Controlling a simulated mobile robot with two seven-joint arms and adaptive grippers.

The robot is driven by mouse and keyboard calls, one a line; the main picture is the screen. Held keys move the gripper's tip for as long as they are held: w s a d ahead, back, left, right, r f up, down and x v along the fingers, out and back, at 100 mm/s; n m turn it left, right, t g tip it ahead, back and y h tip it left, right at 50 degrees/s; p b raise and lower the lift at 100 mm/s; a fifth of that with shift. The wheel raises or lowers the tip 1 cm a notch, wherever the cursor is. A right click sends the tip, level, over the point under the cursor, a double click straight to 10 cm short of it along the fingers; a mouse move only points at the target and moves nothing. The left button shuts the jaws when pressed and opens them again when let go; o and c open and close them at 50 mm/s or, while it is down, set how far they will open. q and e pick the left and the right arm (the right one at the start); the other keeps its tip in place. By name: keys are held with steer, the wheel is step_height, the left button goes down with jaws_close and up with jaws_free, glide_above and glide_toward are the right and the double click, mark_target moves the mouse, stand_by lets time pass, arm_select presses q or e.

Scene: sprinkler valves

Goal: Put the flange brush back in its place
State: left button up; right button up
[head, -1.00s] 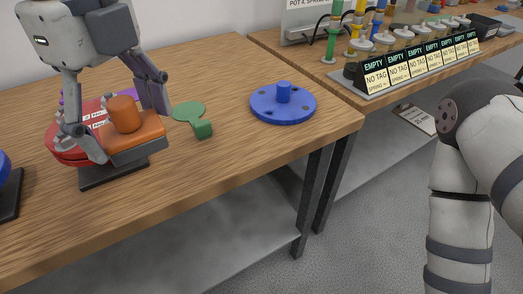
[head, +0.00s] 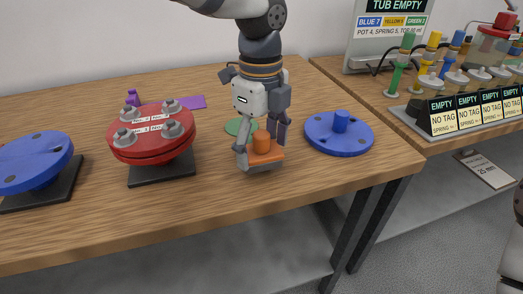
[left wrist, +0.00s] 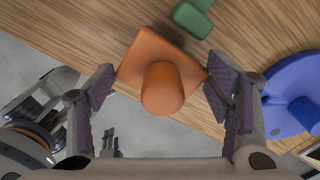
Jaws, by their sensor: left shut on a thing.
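The flange brush (head: 262,143) is an orange block with a round orange knob on top and a grey underside. My left gripper (head: 262,152) is shut on its block from both sides, near the front edge of the wooden table. In the left wrist view the orange brush (left wrist: 162,88) sits between the pads of my left gripper (left wrist: 160,84). Whether its underside touches the table is hard to tell. A green object (head: 236,127), partly hidden behind my gripper, lies flat on the table.
A red flange (head: 150,143) with grey bolts stands left of the brush; a blue flange (head: 35,165) is farther left. A blue disc with a peg (head: 339,139) lies to the right. A purple item (head: 132,98) and purple sheet (head: 187,103) lie behind. A second table (head: 430,140) holds labelled signs.

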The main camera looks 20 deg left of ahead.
mark_target(260, 134)
arm_select(q)
steer(key=shift+f, duration=0.8)
steer(key=shift+s, duration=0.1)
steer(key=shift+f, duration=0.15)
steer(key=o, duration=1.1)
step_height(260, 134, up, 12)
steer(key=shift+r, duration=0.15)
